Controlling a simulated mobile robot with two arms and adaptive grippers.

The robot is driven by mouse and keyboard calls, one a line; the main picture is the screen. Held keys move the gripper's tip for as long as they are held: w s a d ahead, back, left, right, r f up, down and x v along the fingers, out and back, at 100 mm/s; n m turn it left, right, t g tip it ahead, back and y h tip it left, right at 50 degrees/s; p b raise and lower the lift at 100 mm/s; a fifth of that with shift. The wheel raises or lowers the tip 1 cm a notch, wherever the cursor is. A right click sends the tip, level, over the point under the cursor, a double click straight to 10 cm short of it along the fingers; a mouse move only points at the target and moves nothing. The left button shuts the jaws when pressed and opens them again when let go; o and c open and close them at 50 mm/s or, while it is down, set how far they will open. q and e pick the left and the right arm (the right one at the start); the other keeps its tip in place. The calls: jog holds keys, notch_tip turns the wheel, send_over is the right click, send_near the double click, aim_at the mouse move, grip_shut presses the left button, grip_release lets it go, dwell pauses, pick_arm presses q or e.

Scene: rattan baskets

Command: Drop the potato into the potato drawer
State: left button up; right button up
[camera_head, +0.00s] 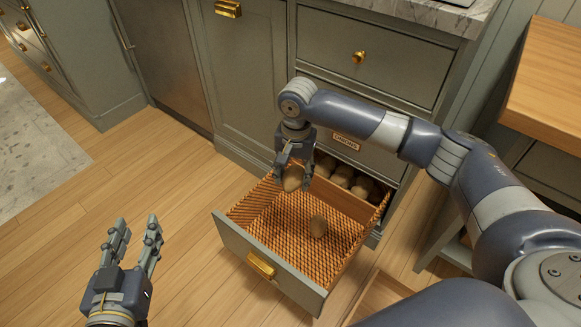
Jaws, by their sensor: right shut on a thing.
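My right gripper (293,182) is shut on a brown potato (292,176) and holds it above the back left part of the open drawer (235,240). The drawer has a grey-green front, a brass handle and a woven rattan lining. Several brown round vegetables (343,175) sit in the rear section behind a wooden divider, partly hidden by the cabinet and my gripper. My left gripper (137,226) is open and empty over the floor, left of the drawer.
A small label plate (346,140) is on the cabinet front above the opening; its text is hard to read. A closed drawer (375,55) is above it. A wooden worktop (550,85) stands at the right. The wooden floor (120,180) is clear at left.

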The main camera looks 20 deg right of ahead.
aim_at(301, 179)
jog(key=d+f+m+p, duration=0.2)
jog(key=f, duration=0.1)
jog(key=shift+d, duration=0.1)
pick_arm(q)
jog(key=s+a+f+g+y+p, duration=0.25)
jog(key=s+a+f+g, duration=0.25)
jog(key=s+f+g, duration=0.55)
jog(key=w+d+r+t+h+b, duration=0.3)
jog(key=w+d+r+t+b, duration=0.2)
jog(key=w+r+t, duration=0.7)
jog(key=s+r+t+h+b, duration=0.1)
jog(key=s+r+t, duration=0.1)
jog(key=r, duration=0.4)
jog(key=s+r+t+h+b, duration=0.1)
jog(key=s+r+t, duration=0.2)
jog(key=r, duration=0.3)
jog(key=s+d+r+t+h+b, duration=0.1)
jog(key=s+r+t, duration=0.1)
jog(key=r+t, duration=0.3)
jog(key=shift+s+r, duration=0.15)
jog(key=shift+r, duration=0.25)
pick_arm(e)
notch_tip(301, 179, down, 9)
jog(key=s+d+m, duration=0.1)
jog(key=d+m, duration=0.1)
jog(key=shift+d+f+m, duration=0.2)
jog(key=shift+d+m, duration=0.1)
jog(key=shift+d, duration=0.05)
